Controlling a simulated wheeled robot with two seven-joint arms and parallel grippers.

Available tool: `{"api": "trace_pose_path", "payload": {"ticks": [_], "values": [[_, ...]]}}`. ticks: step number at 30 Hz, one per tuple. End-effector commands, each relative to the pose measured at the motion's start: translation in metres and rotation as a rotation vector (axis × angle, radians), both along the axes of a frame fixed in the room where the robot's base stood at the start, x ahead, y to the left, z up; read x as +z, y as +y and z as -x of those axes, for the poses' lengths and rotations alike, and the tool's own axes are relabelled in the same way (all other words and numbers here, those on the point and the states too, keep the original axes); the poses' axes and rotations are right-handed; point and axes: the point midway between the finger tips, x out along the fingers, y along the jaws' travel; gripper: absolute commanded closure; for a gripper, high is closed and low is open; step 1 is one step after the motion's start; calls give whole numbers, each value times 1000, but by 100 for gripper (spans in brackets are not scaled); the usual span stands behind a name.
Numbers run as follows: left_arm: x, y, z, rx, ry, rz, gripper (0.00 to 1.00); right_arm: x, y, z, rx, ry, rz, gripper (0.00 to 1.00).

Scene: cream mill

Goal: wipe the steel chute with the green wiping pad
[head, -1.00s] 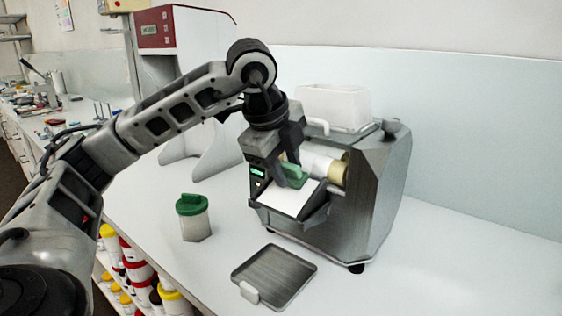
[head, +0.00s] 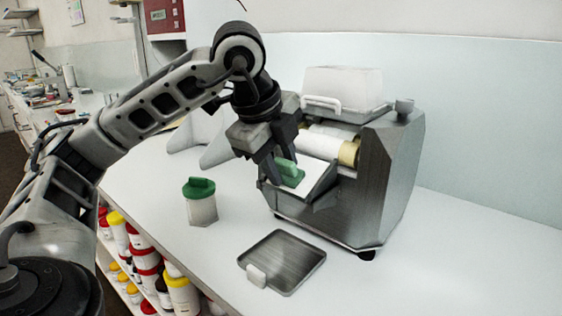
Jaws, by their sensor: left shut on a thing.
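My left gripper (head: 277,178) is shut on the green wiping pad (head: 287,169) and points downward. The pad is at the left part of the steel chute (head: 318,181), which slopes down from the front of the mill (head: 388,185). The pad looks to be on or just above the chute's surface; I cannot tell if it touches. The fingers hide part of the pad and the chute's left edge. The right part of the chute is bare and looks bright. My right gripper is not in view.
White and yellowish rollers (head: 325,144) lie behind the chute, under a white hopper (head: 345,86). A jar with a green lid (head: 200,203) stands to the left. A flat grey tray (head: 290,262) lies in front. The bench is clear at the right.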

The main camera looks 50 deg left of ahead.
Motion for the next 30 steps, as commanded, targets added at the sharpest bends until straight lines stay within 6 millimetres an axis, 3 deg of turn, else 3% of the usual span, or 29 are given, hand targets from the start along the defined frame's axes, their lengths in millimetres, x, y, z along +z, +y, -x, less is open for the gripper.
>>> {"api": "trace_pose_path", "payload": {"ticks": [20, 30], "values": [[-10, 0, -4, -1, 0, 0, 86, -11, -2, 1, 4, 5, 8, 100], [4, 2, -23, -1, 1, 3, 86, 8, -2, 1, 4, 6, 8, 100]]}}
